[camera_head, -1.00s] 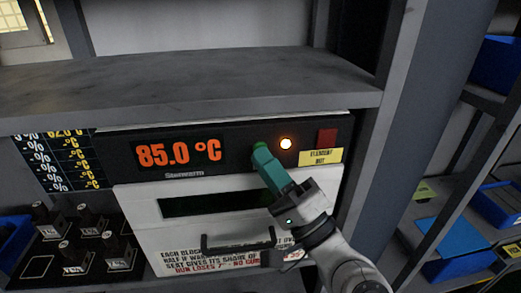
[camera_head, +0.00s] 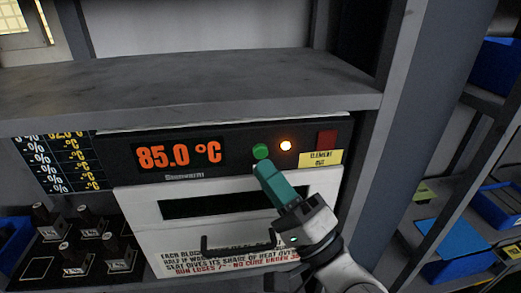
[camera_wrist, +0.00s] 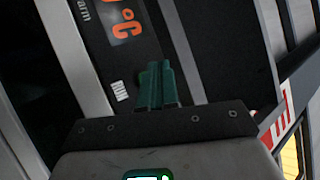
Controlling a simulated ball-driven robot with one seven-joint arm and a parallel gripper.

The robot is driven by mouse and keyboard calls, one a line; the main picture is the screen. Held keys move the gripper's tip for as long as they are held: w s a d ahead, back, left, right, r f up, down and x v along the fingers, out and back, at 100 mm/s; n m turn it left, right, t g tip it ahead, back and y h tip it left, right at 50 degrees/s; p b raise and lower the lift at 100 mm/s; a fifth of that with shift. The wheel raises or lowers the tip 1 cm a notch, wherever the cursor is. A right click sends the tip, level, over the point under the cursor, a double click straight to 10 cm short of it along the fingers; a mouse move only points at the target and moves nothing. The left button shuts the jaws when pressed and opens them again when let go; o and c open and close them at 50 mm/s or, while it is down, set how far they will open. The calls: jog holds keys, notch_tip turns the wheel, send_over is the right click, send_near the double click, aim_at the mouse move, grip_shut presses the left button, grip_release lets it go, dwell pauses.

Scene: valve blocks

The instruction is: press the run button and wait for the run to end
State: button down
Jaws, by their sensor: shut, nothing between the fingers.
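The green run button (camera_head: 260,151) shows uncovered on the dark control panel, left of a lit orange lamp (camera_head: 286,145). The display (camera_head: 179,154) reads 85.0 °C. My gripper (camera_head: 262,169) is shut and empty, its teal fingertips just below the button and apart from it in the picture. In the wrist view the shut fingers (camera_wrist: 158,75) point at the panel, with part of the orange display (camera_wrist: 122,18) and a small label reading RUN (camera_wrist: 121,91) beside them.
A red square (camera_head: 327,139) sits above a yellow "ELEMENT OUT" label (camera_head: 321,157). The white oven front has a dark handle (camera_head: 238,249). Several dark blocks (camera_head: 75,262) stand at lower left. A grey shelf (camera_head: 190,85) overhangs the panel, and an upright post (camera_head: 400,130) stands at right.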

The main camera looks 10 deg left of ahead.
jog(key=s, duration=0.2)
jog(key=s+d, duration=0.1)
jog(key=s, duration=0.1)
dwell(0.4)
jog(key=s+d+f+n+g+h, duration=0.2)
jog(key=d+f+h, duration=0.25)
jog(key=f, duration=0.55)
jog(key=s+d+f+n+g+h, duration=0.25)
jog(key=d+f, duration=0.25)
jog(key=f, duration=0.4)
jog(key=s+d+f+n+g+h, duration=0.1)
jog(key=d+f+n+g+h, duration=0.2)
jog(key=f, duration=0.7)
jog(key=s+d+f+g+h, duration=0.3)
jog(key=s+d+f+h, duration=0.1)
jog(key=s+d, duration=0.4)
jog(key=s+d+f+m+g+h, duration=0.1)
jog(key=s+d+f+g+h, duration=0.3)
jog(key=s+d, duration=0.5)
jog(key=shift+s+f+h, duration=0.4)
jog(key=shift+s+f, duration=0.1)
jog(key=shift+f, duration=0.25)
jog(key=shift+m, duration=0.25)
